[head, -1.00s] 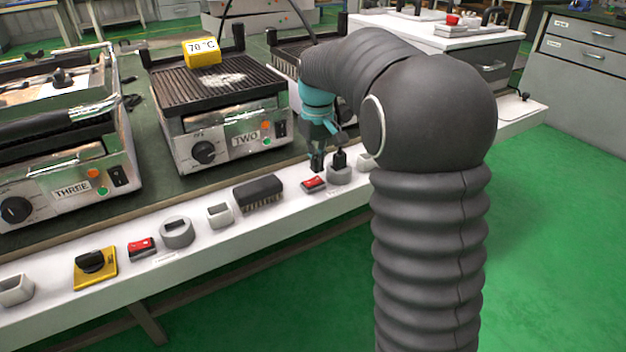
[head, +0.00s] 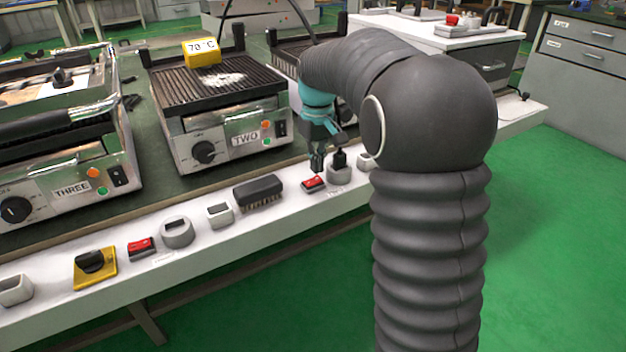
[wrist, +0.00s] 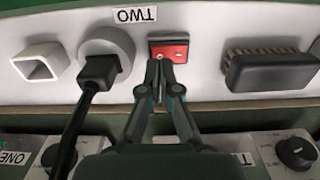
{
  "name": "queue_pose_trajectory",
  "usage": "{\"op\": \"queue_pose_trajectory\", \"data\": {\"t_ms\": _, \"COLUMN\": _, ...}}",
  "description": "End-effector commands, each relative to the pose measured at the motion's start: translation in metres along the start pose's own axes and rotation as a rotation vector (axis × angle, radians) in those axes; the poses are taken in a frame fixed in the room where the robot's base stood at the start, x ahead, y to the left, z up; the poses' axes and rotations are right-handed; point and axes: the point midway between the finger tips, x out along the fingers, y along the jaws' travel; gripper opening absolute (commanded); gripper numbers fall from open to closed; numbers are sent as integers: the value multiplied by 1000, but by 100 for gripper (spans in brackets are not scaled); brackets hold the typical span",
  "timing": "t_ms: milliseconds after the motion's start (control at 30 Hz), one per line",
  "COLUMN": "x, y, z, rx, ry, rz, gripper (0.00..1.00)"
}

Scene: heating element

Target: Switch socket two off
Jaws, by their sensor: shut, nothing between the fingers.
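The red rocker switch (head: 314,183) of socket two sits on the white front rail, just left of the grey socket (head: 339,174) with a black plug in it. In the wrist view the red switch (wrist: 168,50) lies beside the round socket (wrist: 106,50) and its black plug (wrist: 99,72), with a label reading TWO (wrist: 134,15). My gripper (head: 317,168) is shut and empty, pointing down at the switch. In the wrist view my gripper's fingertips (wrist: 167,64) overlap the switch's near edge; whether they touch it I cannot tell.
A brush (head: 258,188) lies on the rail left of the switch. The grill marked THREE (head: 60,165) is further left.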

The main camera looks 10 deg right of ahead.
Motion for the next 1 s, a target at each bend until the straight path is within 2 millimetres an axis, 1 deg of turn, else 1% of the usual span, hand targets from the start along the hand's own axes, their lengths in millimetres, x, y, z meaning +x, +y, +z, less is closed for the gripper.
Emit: {"op": "queue_pose_trajectory", "data": {"t_ms": 1000, "x": 14, "y": 0, "z": 0, "rx": 0, "ry": 0, "rz": 0, "gripper": 0}}
